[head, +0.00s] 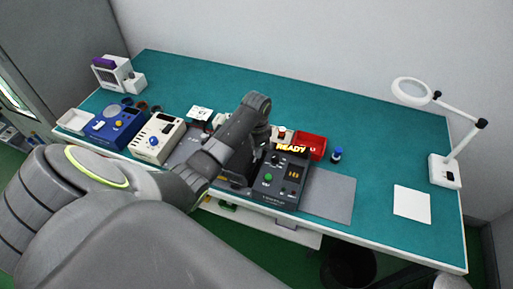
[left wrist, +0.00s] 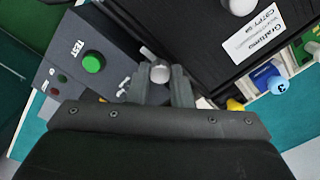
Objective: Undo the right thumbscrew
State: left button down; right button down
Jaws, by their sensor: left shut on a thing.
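In the left wrist view, my left gripper (left wrist: 160,78) is shut on a round silver thumbscrew (left wrist: 160,71), with one finger on each side of it. The thumbscrew sits at the edge of a black unit (left wrist: 215,45) beside the grey tester. A second pale knob (left wrist: 241,4) shows on the black unit at the top edge of that view. A white label (left wrist: 262,32) lies on the unit's face. In the head view my left arm covers most of this area, and the fingertips are hidden. My right gripper is not in view.
The grey tester (head: 275,190) has a green button (left wrist: 93,62) and lit "READY" text above it. A red tray (head: 311,146), a cream box (head: 157,137) and a blue box (head: 114,126) stand nearby. A magnifier lamp (head: 444,170) stands right. The teal bench's back is clear.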

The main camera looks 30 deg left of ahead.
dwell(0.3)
pick_arm(q)
jog(key=c, duration=1.3)
grip_release()
jog(key=shift+w+r, duration=0.1)
